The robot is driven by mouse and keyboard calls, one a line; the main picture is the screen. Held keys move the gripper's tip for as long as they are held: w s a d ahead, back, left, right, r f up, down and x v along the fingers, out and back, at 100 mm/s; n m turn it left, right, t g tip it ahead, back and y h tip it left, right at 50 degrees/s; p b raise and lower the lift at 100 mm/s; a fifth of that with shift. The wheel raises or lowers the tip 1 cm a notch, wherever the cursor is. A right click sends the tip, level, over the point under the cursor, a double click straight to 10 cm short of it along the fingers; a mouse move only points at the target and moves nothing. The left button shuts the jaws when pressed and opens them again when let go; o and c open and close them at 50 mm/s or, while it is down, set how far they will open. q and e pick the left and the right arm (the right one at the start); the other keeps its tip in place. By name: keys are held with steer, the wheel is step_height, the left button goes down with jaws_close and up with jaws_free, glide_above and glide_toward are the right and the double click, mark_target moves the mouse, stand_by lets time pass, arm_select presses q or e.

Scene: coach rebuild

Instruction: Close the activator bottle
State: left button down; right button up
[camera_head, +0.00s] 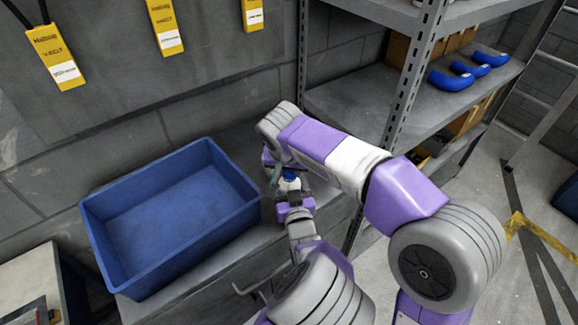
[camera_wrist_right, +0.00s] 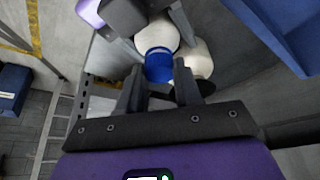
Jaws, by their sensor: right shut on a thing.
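My right gripper (camera_wrist_right: 159,66) is shut on the blue cap (camera_wrist_right: 158,65), which sits between its fingertips in the right wrist view. Directly behind the cap is a white bottle (camera_wrist_right: 157,36), held between the dark fingers of my left gripper (camera_wrist_right: 156,14). I cannot tell whether the cap is seated on the bottle. In the head view the cap shows as a small blue spot (camera_head: 290,173) above my left gripper (camera_head: 292,190). My right gripper (camera_head: 277,170) comes down there from the far side, mostly hidden by its own arm.
A second white rounded item (camera_wrist_right: 197,63) is beside the cap in the wrist view. An empty blue tub (camera_head: 180,205) stands left of the grippers on a grey bench. A metal shelf unit (camera_head: 350,100) with blue curved parts (camera_head: 452,81) is on the right, close to my right arm.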

steer(key=m+h, duration=0.1)
steer(key=m, duration=0.1)
steer(key=shift+a+m, duration=0.15)
steer(key=shift+m, duration=0.25)
steer(key=o, duration=1)
steer(key=shift+r, duration=2.3)
steer(key=shift+c, duration=0.4)
